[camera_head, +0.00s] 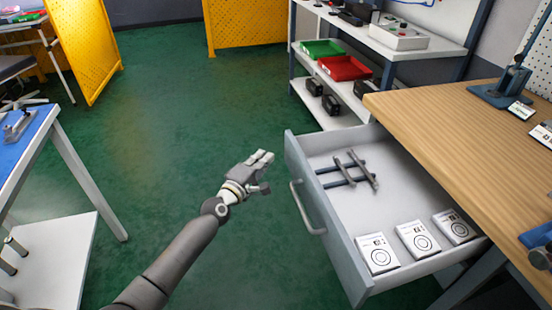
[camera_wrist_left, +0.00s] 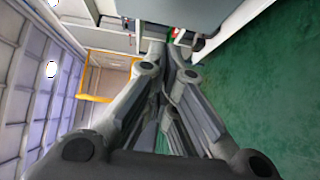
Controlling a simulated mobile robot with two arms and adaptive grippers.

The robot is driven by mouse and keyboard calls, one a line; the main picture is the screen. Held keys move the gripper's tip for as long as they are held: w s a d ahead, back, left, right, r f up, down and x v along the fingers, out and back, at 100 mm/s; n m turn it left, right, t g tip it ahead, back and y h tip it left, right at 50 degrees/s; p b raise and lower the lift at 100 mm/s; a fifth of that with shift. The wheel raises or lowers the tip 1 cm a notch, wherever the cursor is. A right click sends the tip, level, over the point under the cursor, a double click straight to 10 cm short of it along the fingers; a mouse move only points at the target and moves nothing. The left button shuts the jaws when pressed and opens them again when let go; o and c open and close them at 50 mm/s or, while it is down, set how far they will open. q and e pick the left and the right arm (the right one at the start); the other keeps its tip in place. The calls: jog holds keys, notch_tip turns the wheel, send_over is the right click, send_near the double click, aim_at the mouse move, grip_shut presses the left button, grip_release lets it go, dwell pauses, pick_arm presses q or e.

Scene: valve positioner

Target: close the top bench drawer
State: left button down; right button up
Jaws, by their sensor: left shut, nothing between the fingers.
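The top bench drawer (camera_head: 330,240) is pulled well out from under the wooden bench top (camera_head: 470,120). Its grey front faces left and carries a bar handle (camera_head: 304,208). Inside lie crossed grey rods (camera_head: 352,170) and three white cards with ring marks (camera_head: 416,240). My left gripper (camera_head: 264,172) is just left of the drawer front, apart from the handle in the picture, and holds nothing. Its shut fingers also show in the left wrist view (camera_wrist_left: 168,50), with a grey panel beyond them that I cannot identify surely. My right gripper is not in view.
A shelf unit (camera_head: 400,52) with a green bin (camera_head: 322,49) and a red bin (camera_head: 344,68) stands behind the drawer. A blue-topped table (camera_head: 30,140) stands at the left. Yellow screens (camera_head: 85,45) stand at the back. The green floor (camera_head: 160,120) between is clear.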

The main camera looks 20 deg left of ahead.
pick_arm(q)
jog(key=w+d, duration=0.2)
jog(key=d, duration=0.1)
jog(key=shift+w+d+p, duration=0.1)
jog(key=shift+d+p, duration=0.05)
jog(key=shift+p, duration=0.25)
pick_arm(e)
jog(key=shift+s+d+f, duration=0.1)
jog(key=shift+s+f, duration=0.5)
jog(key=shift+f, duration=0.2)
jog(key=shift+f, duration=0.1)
